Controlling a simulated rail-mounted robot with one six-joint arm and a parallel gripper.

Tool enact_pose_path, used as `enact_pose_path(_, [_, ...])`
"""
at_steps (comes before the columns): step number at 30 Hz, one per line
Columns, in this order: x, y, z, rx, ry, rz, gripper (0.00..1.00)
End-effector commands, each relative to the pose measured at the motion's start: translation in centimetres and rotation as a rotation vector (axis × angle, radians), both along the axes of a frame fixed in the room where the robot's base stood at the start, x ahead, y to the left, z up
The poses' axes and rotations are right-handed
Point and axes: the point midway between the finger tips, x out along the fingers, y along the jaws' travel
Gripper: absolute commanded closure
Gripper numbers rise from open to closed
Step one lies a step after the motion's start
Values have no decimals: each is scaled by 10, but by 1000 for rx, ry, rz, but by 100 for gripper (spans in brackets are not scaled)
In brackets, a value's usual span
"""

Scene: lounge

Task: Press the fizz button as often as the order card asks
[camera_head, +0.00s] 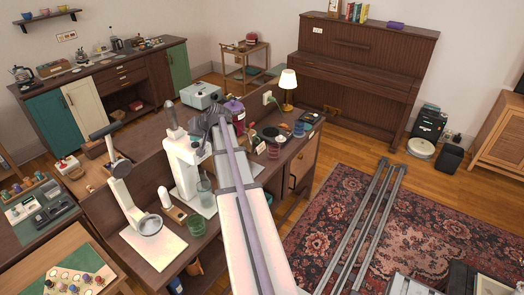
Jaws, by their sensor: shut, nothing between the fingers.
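A tall white drinks machine (184,165) with a grey top stands upright on the dark counter, left of my arm. It looks like the fizz maker, but I cannot make out its button. A clear glass (205,187) stands at its front right. A small white card (258,141) stands further back on the counter, right of my arm; its marks are too small to read. My gripper (212,122) is at the far end of my arm, just right of the machine's upper part. It is shut and empty. I cannot tell whether it touches the machine.
A white lever press (128,196) stands at the left. A greenish glass (196,226) and a small tray with a white bottle (167,199) are at the front. A purple canister (235,110), a lit lamp (288,84) and small dishes crowd the back. The rug (395,228) lies right.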

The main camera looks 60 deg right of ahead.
Motion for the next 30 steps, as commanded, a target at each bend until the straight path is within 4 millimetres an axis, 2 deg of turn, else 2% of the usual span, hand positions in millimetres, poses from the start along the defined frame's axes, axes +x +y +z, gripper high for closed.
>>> enact_pose_path(10, [0,0,-1,0,0,0,100])
enact_pose_path(17, [0,0,-11,0,0,0,100])
enact_pose_path(26, [0,0,-9,0,0,0,100])
enact_pose_path(30, [0,0,-1,0,0,0,100])
